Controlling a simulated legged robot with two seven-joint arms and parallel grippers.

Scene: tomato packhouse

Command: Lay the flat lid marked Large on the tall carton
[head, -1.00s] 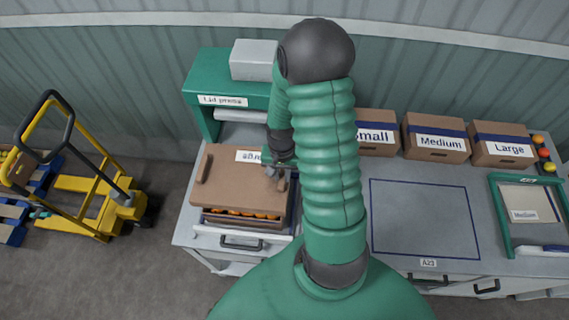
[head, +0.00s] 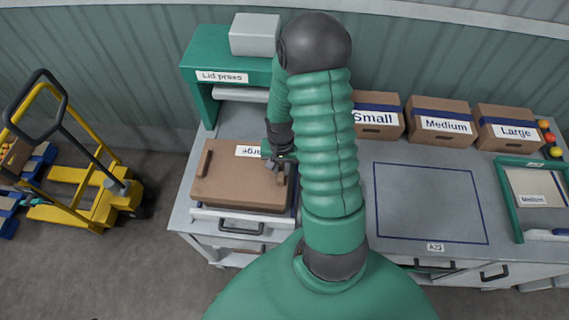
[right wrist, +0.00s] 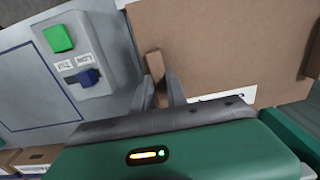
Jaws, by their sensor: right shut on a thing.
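The flat brown lid (head: 238,187) lies level at the left of the bench, in front of the lid press. Its label reads Large, upside down in the head view. It has a raised grip strip at each side. My right gripper (head: 278,164) is shut on the right-hand strip; the right wrist view shows the fingers (right wrist: 160,92) closed around that block (right wrist: 154,64), with the lid (right wrist: 225,45) beyond. The carton is hidden beneath the lid, so I cannot tell whether the lid rests fully on it. My left gripper is not in view.
The green lid press (head: 205,58) stands behind the lid. Boxes marked Small (head: 378,122), Medium (head: 440,126) and Large (head: 508,131) line the back. The outlined bench area (head: 428,203) is clear. A yellow pallet truck (head: 115,200) stands left on the floor.

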